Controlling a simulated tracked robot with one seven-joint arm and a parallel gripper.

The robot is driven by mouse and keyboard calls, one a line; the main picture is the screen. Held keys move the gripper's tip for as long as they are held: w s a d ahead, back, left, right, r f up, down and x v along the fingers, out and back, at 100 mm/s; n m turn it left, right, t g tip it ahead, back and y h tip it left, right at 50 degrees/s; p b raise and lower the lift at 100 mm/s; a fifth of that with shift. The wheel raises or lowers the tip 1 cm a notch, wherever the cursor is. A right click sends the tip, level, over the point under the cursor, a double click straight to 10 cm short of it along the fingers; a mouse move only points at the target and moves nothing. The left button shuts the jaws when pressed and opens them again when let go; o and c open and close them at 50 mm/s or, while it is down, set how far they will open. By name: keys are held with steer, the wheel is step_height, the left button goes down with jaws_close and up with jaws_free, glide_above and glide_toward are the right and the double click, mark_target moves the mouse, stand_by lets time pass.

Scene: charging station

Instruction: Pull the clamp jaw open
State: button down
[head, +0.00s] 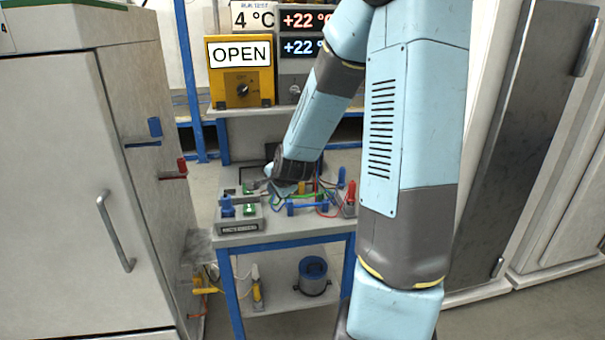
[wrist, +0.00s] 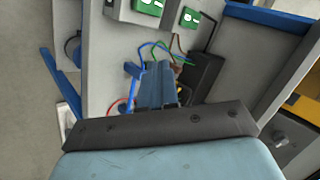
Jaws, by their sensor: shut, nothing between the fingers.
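A small blue bracket-like part (head: 307,208), possibly the clamp, stands on the front of the workbench among coloured wires; I cannot make out its jaw. In the wrist view a blue piece (wrist: 132,70) shows just left of the fingers; I cannot tell whether it is the same part. My gripper (head: 278,189) is low over the bench, just behind and left of the bracket in the head view. In the wrist view its fingers (wrist: 160,68) are together and hold nothing. They hide what lies under them, and contact cannot be told.
A grey charger box (head: 240,226) with a blue knob stands at the bench's front left. Red and blue plugs (head: 350,192) stand at its right. Green and red wires (head: 325,204) cross the bench. A grey cabinet (head: 70,190) closes off the left side.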

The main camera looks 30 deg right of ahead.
steer(key=w+d+f+m+t, duration=0.2)
steer(key=d+m, duration=0.1)
steer(key=m, duration=0.2)
steer(key=w+d+f+m+t+h, duration=0.1)
steer(key=w+d+f+m+t, duration=0.1)
steer(key=m, duration=0.4)
steer(key=w+d+f+m+t, duration=0.2)
steer(key=d+f+m, duration=0.1)
steer(key=d+m, duration=0.2)
steer(key=shift+w+m, duration=0.3)
steer(key=shift+m, duration=0.3)
steer(key=d+m+h, duration=0.1)
steer(key=m, duration=0.1)
steer(key=d+m+t+h, duration=0.1)
steer(key=d+m, duration=0.1)
steer(key=d+m+h, duration=0.1)
steer(key=d+m, duration=0.1)
steer(key=shift+s+r, duration=0.3)
steer(key=shift+r, duration=0.1)
steer(key=w+d+m, duration=0.1)
steer(key=w+d, duration=0.2)
steer(key=w, duration=0.6)
steer(key=shift+w+d+f+t+h, duration=0.15)
steer(key=shift+w+f+t+h, duration=0.15)
steer(key=shift+h, duration=0.1)
steer(key=shift+r, duration=0.1)
